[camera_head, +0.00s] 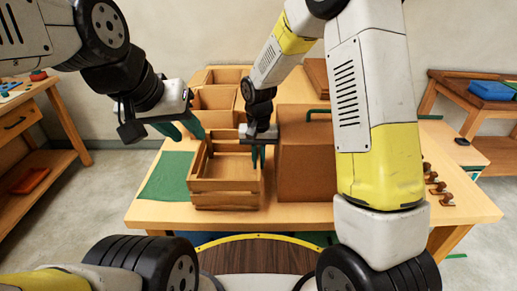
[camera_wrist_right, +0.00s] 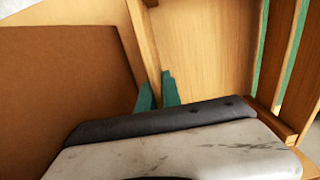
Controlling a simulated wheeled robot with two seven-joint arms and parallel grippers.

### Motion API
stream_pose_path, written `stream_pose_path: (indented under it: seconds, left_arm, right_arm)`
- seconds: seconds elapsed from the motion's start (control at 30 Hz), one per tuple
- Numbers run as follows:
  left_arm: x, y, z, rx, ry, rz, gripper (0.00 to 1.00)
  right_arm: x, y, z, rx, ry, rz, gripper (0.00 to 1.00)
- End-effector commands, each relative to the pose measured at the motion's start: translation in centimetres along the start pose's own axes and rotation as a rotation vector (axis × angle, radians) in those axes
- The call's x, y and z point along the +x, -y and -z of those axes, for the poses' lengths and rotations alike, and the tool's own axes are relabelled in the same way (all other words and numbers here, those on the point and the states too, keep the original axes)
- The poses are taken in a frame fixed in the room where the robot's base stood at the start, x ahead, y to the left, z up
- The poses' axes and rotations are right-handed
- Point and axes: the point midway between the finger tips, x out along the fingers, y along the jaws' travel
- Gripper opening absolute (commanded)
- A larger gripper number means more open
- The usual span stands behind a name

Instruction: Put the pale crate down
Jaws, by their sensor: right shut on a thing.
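The pale crate (camera_head: 226,196), a slatted open wooden box, is at the front middle of the table, beside the right edge of a green mat (camera_head: 163,180). I cannot tell whether its base touches the table. My right gripper (camera_head: 258,156) is shut on the crate's right wall; its green fingertips (camera_wrist_right: 158,92) also show in the right wrist view, next to the crate's pale boards (camera_wrist_right: 208,55). My left gripper (camera_head: 182,129) is open and empty, above and left of the crate, over the back of the mat.
A large brown box (camera_head: 306,172) with a green handle stands close on the crate's right. Pale wooden compartments (camera_head: 215,98) stand behind the crate. Small brown pegs or knobs (camera_head: 437,185) line the table's right side. The mat's visible surface is clear.

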Motion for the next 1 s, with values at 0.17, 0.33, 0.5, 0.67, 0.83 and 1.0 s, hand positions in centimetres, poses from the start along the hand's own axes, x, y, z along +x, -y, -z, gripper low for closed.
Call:
stream_pose_path:
  seconds: [0.17,0.33,0.5,0.67,0.83,1.0]
  left_arm:
    - [0.0,0.0,0.0,0.000,0.000,0.000,0.36]
    - [0.0,0.0,0.0,0.000,0.000,0.000,0.36]
    - [0.0,0.0,0.0,0.000,0.000,0.000,0.36]
    - [0.0,0.0,0.0,0.000,0.000,0.000,0.36]
    - [0.0,0.0,0.0,0.000,0.000,0.000,0.36]
    - [0.0,0.0,0.0,0.000,0.000,0.000,0.36]
  right_arm:
    - [0.1,0.1,0.1,0.000,-0.002,0.001,0.00]
    - [0.3,0.0,0.0,-0.001,0.001,0.000,0.31]
    - [0.3,0.0,0.0,-0.001,0.000,0.000,0.31]
    - [0.2,0.0,0.0,0.000,0.000,0.000,0.31]
    - [-1.5,0.1,0.1,0.000,-0.004,0.001,0.31]
    - [-5.2,0.1,0.2,-0.002,-0.007,0.002,0.31]
